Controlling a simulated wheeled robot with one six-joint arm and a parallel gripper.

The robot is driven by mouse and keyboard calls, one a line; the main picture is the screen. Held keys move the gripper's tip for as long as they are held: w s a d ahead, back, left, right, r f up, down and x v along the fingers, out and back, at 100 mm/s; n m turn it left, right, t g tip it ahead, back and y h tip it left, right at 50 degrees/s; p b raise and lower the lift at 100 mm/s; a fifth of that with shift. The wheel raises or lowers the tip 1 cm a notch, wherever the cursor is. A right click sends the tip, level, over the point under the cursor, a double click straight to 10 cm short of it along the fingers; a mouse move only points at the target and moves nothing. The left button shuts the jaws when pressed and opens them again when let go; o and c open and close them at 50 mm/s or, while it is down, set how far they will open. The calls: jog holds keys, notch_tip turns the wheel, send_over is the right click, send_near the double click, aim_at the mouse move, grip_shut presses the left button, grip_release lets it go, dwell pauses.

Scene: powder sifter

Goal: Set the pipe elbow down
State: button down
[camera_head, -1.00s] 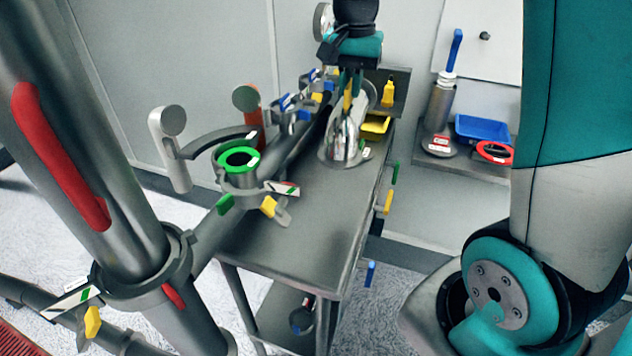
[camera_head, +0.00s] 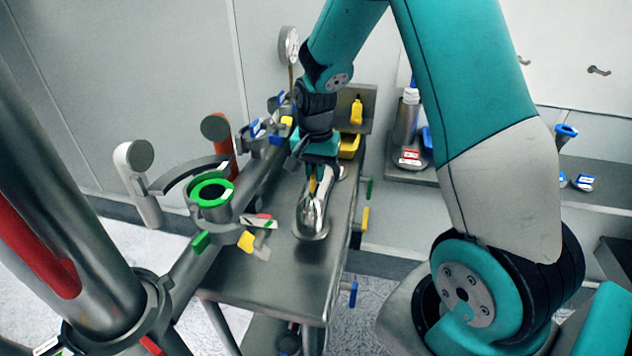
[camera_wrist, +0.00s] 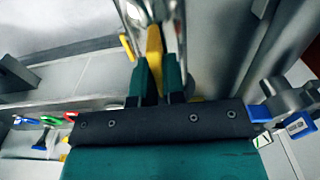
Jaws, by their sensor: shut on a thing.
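The pipe elbow (camera_head: 314,208) is a shiny curved metal pipe over the grey steel table (camera_head: 268,262). Its near end points toward the head camera, close to the tabletop. I cannot tell whether it touches. My gripper (camera_head: 318,176) comes down on it from above and is shut on its yellow part. In the wrist view my gripper's dark green fingers (camera_wrist: 157,78) clasp the yellow part (camera_wrist: 154,45). The shiny pipe (camera_wrist: 138,12) shows at the top edge there, mostly cut off.
The green-ringed sifter port (camera_head: 211,192) with clamps stands left of the elbow. A yellow tray (camera_head: 349,146) and a yellow bottle (camera_head: 356,111) are at the table's back. Coloured handles (camera_head: 365,218) stick out along the right edge. The front tabletop is bare.

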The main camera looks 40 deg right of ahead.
jog(key=shift+f, duration=1.85)
jog(key=shift+f, duration=0.15)
jog(key=c, duration=1.2)
grip_release()
